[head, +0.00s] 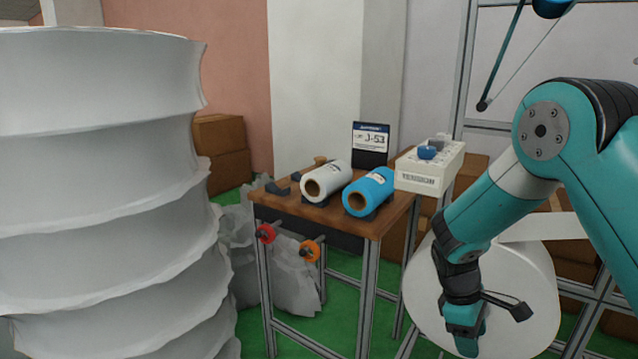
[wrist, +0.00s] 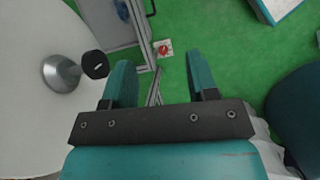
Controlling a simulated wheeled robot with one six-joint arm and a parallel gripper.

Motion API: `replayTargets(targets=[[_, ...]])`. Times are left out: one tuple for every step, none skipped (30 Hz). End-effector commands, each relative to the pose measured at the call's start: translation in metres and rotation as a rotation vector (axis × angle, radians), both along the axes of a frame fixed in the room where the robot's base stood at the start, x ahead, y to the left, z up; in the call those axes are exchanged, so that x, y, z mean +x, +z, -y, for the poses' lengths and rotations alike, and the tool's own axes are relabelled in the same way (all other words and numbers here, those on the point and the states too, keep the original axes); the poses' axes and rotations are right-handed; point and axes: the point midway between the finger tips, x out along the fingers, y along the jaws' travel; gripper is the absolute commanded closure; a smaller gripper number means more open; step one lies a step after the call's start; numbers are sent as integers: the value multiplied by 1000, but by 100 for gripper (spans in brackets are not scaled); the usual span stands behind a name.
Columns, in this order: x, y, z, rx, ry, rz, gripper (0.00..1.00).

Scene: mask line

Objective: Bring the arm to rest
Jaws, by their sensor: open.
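My gripper (head: 470,335) hangs at the lower right in the head view, pointing down in front of a large white round shape. In the wrist view my gripper (wrist: 162,82) shows two teal fingers set wide apart with nothing between them. Below the fingers I see the green floor (wrist: 210,35) and a metal frame leg. My teal arm reaches in from the right edge of the head view, bent at the elbow.
A wooden table (head: 385,221) carries a white roll (head: 333,178), a blue roll (head: 376,187) and a sign (head: 370,138). A white box (head: 430,172) stands at its right. A large ribbed white column (head: 100,180) fills the left. Cardboard boxes (head: 222,150) stand behind.

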Motion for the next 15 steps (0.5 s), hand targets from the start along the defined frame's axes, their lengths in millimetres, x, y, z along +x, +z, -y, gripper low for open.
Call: replayTargets(targets=[[-3, 14, -7, 23, -12, 23, 47], [-5, 21, -11, 37, -21, 35, 47], [-8, 32, -17, 58, -34, 52, 47], [-12, 40, -22, 75, -44, 65, 47], [-16, 49, -28, 94, -56, 79, 47], [-22, 62, -36, 123, -72, 98, 47], [-28, 73, -42, 146, -84, 112, 47], [-35, 85, -50, 173, -98, 128, 47], [-47, 101, -60, 212, -118, 147, 47], [-57, 113, -67, 241, -134, 161, 47], [-67, 125, -75, 272, -148, 173, 47], [-83, 139, -85, 312, -168, 186, 47], [-94, 148, -91, 341, -183, 194, 47], [-106, 157, -97, 368, -196, 200, 47], [-121, 167, -105, 402, -210, 206, 47]])
